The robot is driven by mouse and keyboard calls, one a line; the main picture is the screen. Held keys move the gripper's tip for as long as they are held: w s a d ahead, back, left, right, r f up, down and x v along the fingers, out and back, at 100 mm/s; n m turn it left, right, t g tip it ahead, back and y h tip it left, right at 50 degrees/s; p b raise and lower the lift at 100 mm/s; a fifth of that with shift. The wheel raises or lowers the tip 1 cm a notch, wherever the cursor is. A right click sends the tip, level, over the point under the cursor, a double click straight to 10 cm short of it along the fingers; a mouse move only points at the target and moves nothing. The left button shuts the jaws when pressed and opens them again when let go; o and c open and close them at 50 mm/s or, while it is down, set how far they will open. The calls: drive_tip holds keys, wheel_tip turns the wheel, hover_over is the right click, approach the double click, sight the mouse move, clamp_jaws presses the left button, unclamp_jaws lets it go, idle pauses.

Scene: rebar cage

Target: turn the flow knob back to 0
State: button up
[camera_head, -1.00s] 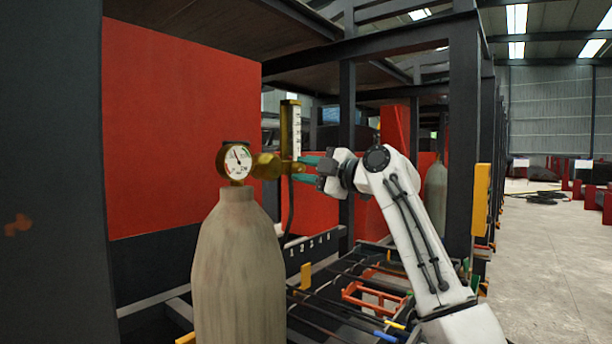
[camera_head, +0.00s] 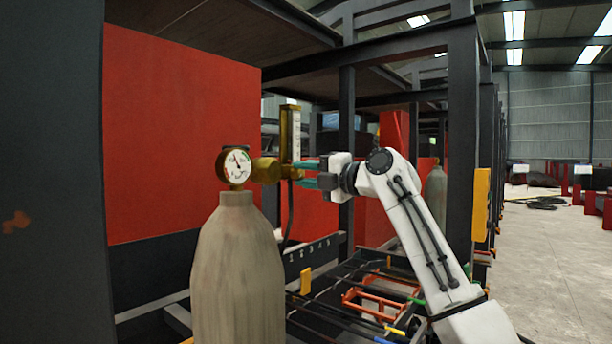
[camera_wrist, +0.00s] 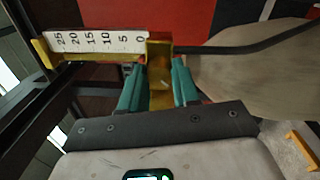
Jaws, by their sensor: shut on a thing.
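The gas cylinder (camera_head: 237,270) stands upright with a round pressure gauge (camera_head: 236,165) and a brass regulator (camera_head: 265,170) on top. An upright flow tube with a white scale (camera_head: 296,135) rises at the regulator's right end. In the wrist view this scale (camera_wrist: 100,41) reads 0 to 25, with 0 nearest the brass body (camera_wrist: 159,50). My gripper (camera_head: 307,172) reaches in from the right. In the wrist view its two teal fingers (camera_wrist: 154,80) are shut on the brass flow knob (camera_wrist: 160,96). The knob's setting cannot be read.
A red panel (camera_head: 180,120) stands behind the cylinder. A dark post (camera_head: 346,150) and the rebar rack (camera_head: 375,290) lie behind and below my arm. A dark hose (camera_head: 290,215) hangs below the flow tube. Open floor (camera_head: 550,260) lies at the right.

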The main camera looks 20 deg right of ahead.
drive_tip(key=shift+f, duration=0.2)
drive_tip(key=o, duration=1)
drive_tip(key=shift+r, duration=0.15)
drive_tip(key=shift+o, duration=0.2)
drive_tip(key=b+v, duration=0.3)
drive_tip(key=v, duration=0.7)
drive_tip(key=shift+s+d, duration=0.25)
drive_tip(key=shift+s, duration=0.1)
